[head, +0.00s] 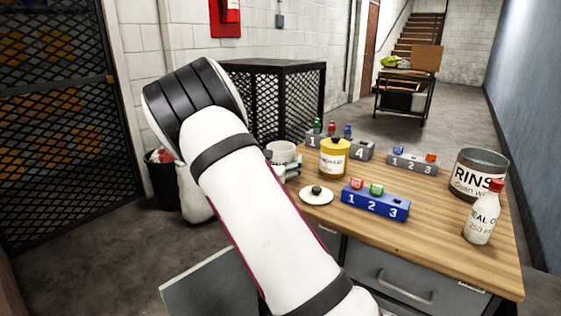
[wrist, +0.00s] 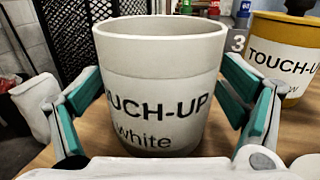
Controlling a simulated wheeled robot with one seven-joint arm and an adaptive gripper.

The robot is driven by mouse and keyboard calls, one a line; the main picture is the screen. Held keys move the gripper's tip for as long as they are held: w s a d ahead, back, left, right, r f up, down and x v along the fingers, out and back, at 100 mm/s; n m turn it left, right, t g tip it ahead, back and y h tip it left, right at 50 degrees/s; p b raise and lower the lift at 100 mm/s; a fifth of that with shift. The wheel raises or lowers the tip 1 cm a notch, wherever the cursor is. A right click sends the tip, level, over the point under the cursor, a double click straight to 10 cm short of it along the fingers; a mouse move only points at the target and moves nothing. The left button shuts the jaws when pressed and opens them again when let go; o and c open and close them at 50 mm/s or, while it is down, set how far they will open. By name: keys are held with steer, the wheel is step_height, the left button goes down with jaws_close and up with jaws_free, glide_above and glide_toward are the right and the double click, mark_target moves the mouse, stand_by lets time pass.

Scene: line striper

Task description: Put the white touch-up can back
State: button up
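The white touch-up can (wrist: 160,75) stands upright and has no lid on. Its label faces the wrist camera. My gripper (wrist: 162,85) has one teal-padded finger on each side of it, and both fingertips appear to press its wall. In the head view the can (head: 283,152) shows just right of my forearm, by the left side of the wooden table (head: 440,240). My arm hides most of my gripper there. I cannot tell whether the can's base touches the table. A white lid with a black knob (head: 316,196) lies on the tabletop.
A yellow touch-up can (head: 333,160) stands close to the right. Numbered blocks, one blue (head: 375,206) and several grey (head: 412,163), hold small coloured items. A rinse tin (head: 478,175) and a white red-capped bottle (head: 482,215) stand at the right. The front-middle tabletop is clear.

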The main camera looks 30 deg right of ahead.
steer(key=shift+a+r, duration=0.15)
steer(key=p+v, duration=0.2)
steer(key=v, duration=0.9)
steer(key=shift+s+a, duration=0.25)
steer(key=shift+s, duration=0.1)
steer(key=s+d+r+m+g, duration=0.2)
steer(key=s+r+m+g, duration=0.25)
steer(key=s+m, duration=0.35)
steer(key=s+d+r+m+g, duration=0.3)
steer(key=s+m+g, duration=0.3)
steer(key=s, duration=0.4)
steer(key=s+a+m+g+y, duration=0.1)
steer(key=s+a+m+y, duration=0.2)
steer(key=s, duration=0.4)
steer(key=s+a+m+g+y, duration=0.1)
steer(key=s+a+m+y, duration=0.25)
steer(key=s, duration=0.25)
steer(key=s+a+m+t+y, duration=0.2)
steer(key=s+a+m+y, duration=0.3)
steer(key=s+a, duration=0.5)
steer(key=a+y, duration=0.2)
steer(key=a, duration=0.4)
steer(key=shift+s+a+t+y, duration=0.2)
steer(key=shift+s+t+y, duration=0.05)
steer(key=shift+t+y, duration=0.1)
